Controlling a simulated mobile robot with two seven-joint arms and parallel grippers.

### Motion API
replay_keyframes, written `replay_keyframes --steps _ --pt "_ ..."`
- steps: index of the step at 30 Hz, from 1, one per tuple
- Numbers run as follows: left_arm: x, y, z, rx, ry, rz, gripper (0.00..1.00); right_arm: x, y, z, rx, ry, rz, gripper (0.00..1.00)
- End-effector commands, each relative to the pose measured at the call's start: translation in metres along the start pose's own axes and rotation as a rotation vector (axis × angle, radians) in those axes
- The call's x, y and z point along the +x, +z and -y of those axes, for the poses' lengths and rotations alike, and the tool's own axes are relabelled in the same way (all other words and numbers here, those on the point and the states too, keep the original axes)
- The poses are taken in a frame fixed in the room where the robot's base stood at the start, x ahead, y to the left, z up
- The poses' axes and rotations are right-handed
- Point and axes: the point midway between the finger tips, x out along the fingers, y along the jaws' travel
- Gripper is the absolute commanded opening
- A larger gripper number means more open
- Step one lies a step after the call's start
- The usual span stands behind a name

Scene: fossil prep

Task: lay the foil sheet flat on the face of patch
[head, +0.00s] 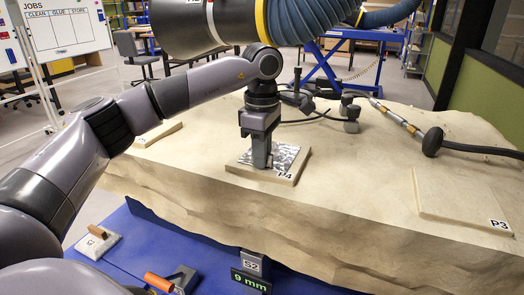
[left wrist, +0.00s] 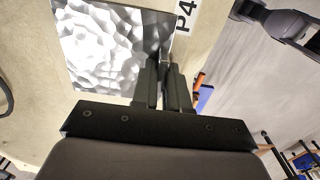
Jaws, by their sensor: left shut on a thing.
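The foil sheet (head: 288,156) is silver, with a crinkled relief like petals. It lies over the face of the pale square patch P4 (head: 240,169) on the big tan rock block. It also fills the upper left of the left wrist view (left wrist: 100,45). My left gripper (head: 262,164) points down over the patch, its fingers shut on the sheet near one edge. The fingertips show in the left wrist view (left wrist: 163,62) beside the sheet's edge near the P4 label. The fingers hide part of the foil, and I cannot tell whether it touches the patch everywhere. My right gripper is not in view.
Patch P3 (head: 460,196) lies on the block (head: 340,215) at right, and another slab (head: 158,134) at left. A hosed tool (head: 400,120) lies behind. A large duct hood (head: 190,25) hangs above. A blue bench (head: 140,255) with small items runs along the front.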

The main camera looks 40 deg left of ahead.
Motion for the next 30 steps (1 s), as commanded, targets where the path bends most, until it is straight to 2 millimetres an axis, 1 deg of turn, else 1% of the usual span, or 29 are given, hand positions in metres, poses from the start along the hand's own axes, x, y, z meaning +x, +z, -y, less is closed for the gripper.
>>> replay_keyframes --steps 6,7,8,9,17,20,23,30 --pt "0.0 0.0 0.0 0.0 0.001 0.0 0.0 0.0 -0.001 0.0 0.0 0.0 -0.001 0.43" --pt "0.0 0.0 0.0 0.0 0.001 0.001 0.2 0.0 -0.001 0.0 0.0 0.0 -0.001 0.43" --pt "0.0 0.0 0.0 0.0 0.001 0.001 0.3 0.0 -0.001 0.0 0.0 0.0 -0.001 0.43" --pt "0.0 0.0 0.0 0.0 0.001 0.001 0.43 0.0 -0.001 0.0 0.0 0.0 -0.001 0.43" --pt "0.0 0.0 0.0 0.0 0.0 0.001 0.44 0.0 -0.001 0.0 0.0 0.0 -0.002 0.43" --pt "-0.004 0.0 0.0 0.0 0.001 0.001 0.44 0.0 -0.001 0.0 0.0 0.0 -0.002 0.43" --pt "-0.018 0.001 -0.001 0.0 0.004 0.003 0.44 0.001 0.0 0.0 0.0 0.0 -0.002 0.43" --pt "-0.056 0.001 -0.001 -0.001 0.003 0.003 0.44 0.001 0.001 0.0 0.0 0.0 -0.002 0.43"
